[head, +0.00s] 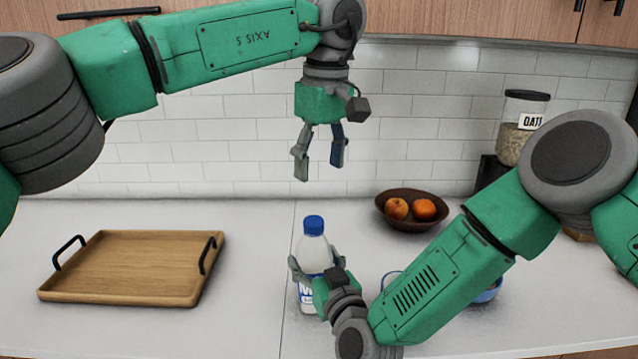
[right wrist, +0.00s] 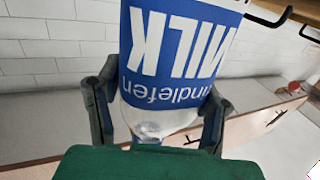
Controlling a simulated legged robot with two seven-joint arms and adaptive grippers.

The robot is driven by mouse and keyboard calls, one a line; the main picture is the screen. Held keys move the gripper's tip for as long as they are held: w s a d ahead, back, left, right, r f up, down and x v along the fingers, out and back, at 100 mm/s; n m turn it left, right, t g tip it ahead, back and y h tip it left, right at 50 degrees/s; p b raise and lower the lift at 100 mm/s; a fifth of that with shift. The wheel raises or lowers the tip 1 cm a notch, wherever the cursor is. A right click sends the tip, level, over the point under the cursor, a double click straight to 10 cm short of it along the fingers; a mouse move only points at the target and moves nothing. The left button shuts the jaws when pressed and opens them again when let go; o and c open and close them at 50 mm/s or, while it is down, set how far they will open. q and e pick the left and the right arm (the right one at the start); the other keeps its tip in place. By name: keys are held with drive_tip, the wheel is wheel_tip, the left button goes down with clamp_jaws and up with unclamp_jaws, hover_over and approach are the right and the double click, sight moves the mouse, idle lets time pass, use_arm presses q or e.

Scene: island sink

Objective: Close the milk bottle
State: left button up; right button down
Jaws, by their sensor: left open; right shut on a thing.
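The milk bottle (head: 313,250) stands upright on the white counter, with a blue cap (head: 313,224) at its top. I cannot tell whether the cap is tight or only resting there. My right gripper (head: 314,272) is shut on the bottle's upper body. In the right wrist view the bottle (right wrist: 180,45) shows its blue MILK label upside down between the fingers of my right gripper (right wrist: 158,112); most of the cap end is hidden. My left gripper (head: 319,160) is open and empty, pointing down above the cap, clear of it.
A wooden tray (head: 135,265) with black handles lies at left. A brown bowl (head: 395,222) with fruit stands at back right. A glass (head: 389,281) and a blue bowl (head: 488,293) are partly hidden by my right arm. An oats jar (head: 514,145) stands at far right.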

drive_tip(key=shift+c, duration=1.7)
unclamp_jaws()
drive_tip(key=v, duration=1.2)
drive_tip(key=shift+f, duration=0.15)
